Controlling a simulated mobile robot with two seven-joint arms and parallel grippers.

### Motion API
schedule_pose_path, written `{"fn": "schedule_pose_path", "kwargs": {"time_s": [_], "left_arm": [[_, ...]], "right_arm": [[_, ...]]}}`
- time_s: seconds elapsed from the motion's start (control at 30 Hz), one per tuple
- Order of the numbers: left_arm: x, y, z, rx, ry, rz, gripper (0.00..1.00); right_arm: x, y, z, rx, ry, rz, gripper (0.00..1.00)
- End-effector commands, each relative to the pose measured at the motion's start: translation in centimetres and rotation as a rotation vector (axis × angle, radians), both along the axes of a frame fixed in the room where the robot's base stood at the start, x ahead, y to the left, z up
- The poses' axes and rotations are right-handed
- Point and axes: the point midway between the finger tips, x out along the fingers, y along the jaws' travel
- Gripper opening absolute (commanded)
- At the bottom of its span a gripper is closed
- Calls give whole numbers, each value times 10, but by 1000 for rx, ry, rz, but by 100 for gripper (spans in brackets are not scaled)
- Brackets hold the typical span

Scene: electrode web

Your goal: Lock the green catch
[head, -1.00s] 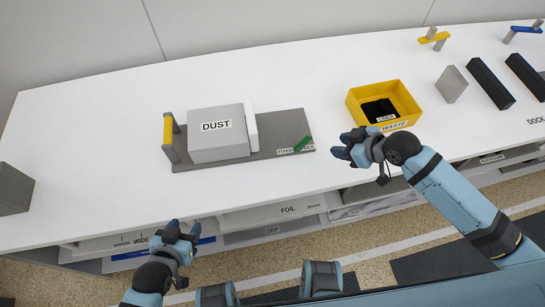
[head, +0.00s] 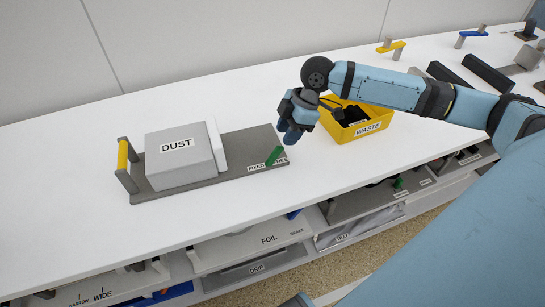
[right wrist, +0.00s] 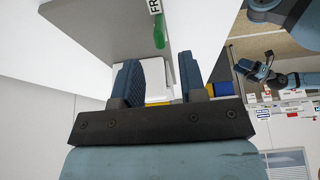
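The green catch (head: 274,156) sits at the right end of a grey base plate (head: 237,150), leaning between a label reading FIXED and one that it partly covers. It also shows in the right wrist view (right wrist: 158,30), beside a label starting with FR. A grey block marked DUST (head: 180,160) stands on the plate. My right gripper (head: 287,138) is just above and right of the catch, apparently not touching it. In the right wrist view its fingers (right wrist: 158,62) are apart with nothing between them. My left gripper (right wrist: 258,72) shows small in the right wrist view, its opening unclear.
A yellow WASTE bin (head: 366,130) with dark contents stands behind and right of my right gripper. A yellow-topped handle (head: 123,153) rises at the plate's left end. Black bars (head: 490,75) lie further right. The white table (head: 90,230) is clear in front of the plate.

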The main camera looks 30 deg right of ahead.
Motion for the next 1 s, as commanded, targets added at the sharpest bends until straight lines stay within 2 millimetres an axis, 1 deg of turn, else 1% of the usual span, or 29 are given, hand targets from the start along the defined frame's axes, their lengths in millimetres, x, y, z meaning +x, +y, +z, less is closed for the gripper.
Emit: {"fn": "schedule_pose_path", "kwargs": {"time_s": [0.03, 0.2, 0.3, 0.4, 0.6, 0.83, 0.87, 0.9, 0.97, 1.0], "left_arm": [[0, 0, -3, 1, -1, 0, 54], [0, 0, -7, 3, -2, -1, 54], [-1, -1, -9, 3, -1, -1, 54], [-2, -2, -10, 2, -1, -1, 54], [-2, -2, -9, 1, -2, -1, 54], [-2, -3, -9, 1, -3, -1, 54], [-2, -3, -9, 1, -3, -1, 54], [-2, -3, -9, 0, -3, -2, 54], [-2, -3, -9, 0, -3, -2, 54], [-2, -3, -9, 0, -3, -2, 54]], "right_arm": [[1, 5, -13, 3, 3, 1, 38], [5, 18, -46, 3, 2, 0, 38], [6, 24, -61, 1, 1, -1, 38], [8, 28, -71, 1, 0, -1, 38], [9, 32, -81, 1, -1, -1, 38], [9, 32, -81, 1, -1, -1, 38], [9, 32, -81, 1, -1, -1, 36], [9, 32, -81, 1, -1, -1, 27], [9, 32, -81, 1, -1, -1, 13], [9, 32, -81, 1, -1, -1, 4]]}}
